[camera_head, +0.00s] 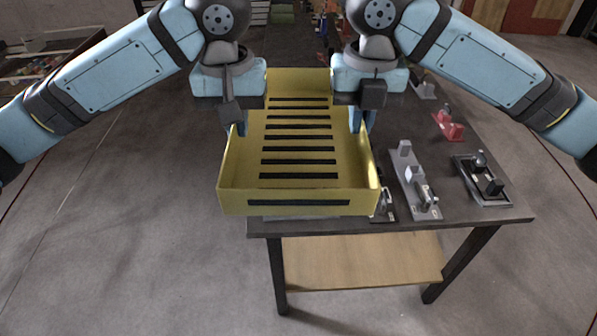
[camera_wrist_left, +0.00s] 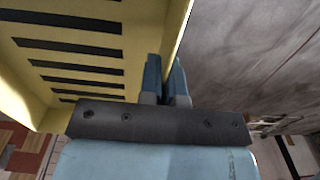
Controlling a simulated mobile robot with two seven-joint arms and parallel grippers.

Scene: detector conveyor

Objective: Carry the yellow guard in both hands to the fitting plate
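The yellow guard (camera_head: 300,182), a tray-like shape with walls and a row of dark slots, is held above the near end of the dark table. My left gripper (camera_head: 238,128) is shut on its left wall; in the left wrist view the fingers (camera_wrist_left: 166,82) sit on either side of the guard's thin yellow wall (camera_wrist_left: 177,35). My right gripper (camera_head: 362,121) is at the right wall, with a finger on each side of it. The guard hides much of the table beneath. I cannot clearly identify the fitting plate; a strip of light grey surface shows under the guard's near edge.
On the table (camera_head: 470,217), right of the guard, stand a grey fixture plate (camera_head: 406,180), a dark fixture (camera_head: 482,180) and a red fixture (camera_head: 449,127). Another small fixture (camera_head: 386,205) is close to the guard's near right corner. A wooden shelf (camera_head: 360,262) is below.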

